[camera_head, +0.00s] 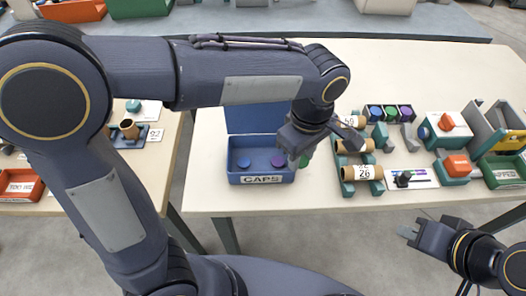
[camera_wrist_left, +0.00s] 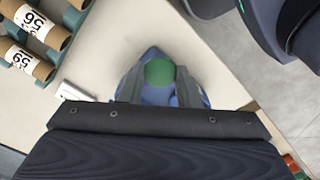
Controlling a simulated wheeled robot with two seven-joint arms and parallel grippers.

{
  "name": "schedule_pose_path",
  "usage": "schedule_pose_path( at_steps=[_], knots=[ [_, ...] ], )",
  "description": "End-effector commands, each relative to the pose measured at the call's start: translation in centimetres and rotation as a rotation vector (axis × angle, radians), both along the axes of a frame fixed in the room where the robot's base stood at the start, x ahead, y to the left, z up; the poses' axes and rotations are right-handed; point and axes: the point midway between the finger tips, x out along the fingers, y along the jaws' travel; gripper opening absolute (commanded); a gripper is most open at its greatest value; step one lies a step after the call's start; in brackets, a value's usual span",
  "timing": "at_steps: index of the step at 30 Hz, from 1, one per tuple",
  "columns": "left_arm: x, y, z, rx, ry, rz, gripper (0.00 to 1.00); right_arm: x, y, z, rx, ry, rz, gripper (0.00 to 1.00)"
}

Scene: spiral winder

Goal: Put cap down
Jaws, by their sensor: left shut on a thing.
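My left gripper (camera_head: 298,155) is at the right edge of the blue caps box in the head view. It is shut on a green cap (camera_wrist_left: 159,72), which shows between its fingers in the left wrist view. A little of the green cap (camera_head: 304,161) also shows beside the gripper in the head view. The blue caps box (camera_head: 261,180), labelled CAPS, is open and holds a blue cap (camera_head: 243,162) and a purple cap (camera_head: 278,161). My right gripper (camera_head: 409,234) is in front of the table's front edge; its finger gap is unclear.
Cardboard tubes (camera_head: 362,172) lie on a teal rack right of the box. Bare table lies left of the box and along the front.

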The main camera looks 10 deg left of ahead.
Motion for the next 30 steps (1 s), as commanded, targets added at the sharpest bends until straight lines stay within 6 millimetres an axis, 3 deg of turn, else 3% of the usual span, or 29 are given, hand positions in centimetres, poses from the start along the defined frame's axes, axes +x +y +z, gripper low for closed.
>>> schedule_pose_path(
  at_steps=[6,12,23,30],
  knots=[
    [2.6,5.1,-2.4,0.0,0.003,0.008,0.09,0.0,0.0,0.4,0.0,0.0,0.0,0.0],
    [4.1,8.1,-6.0,0.001,0.005,0.003,0.09,0.0,0.0,0.3,0.0,0.0,0.0,0.0],
    [5.3,10.5,-9.2,0.0,0.004,0.002,0.09,0.0,0.0,0.3,0.0,0.0,0.0,0.0],
    [5.3,10.3,-11.9,0.0,0.001,-0.001,0.09,0.0,0.0,0.1,0.0,0.0,0.0,0.0]
  ],
)
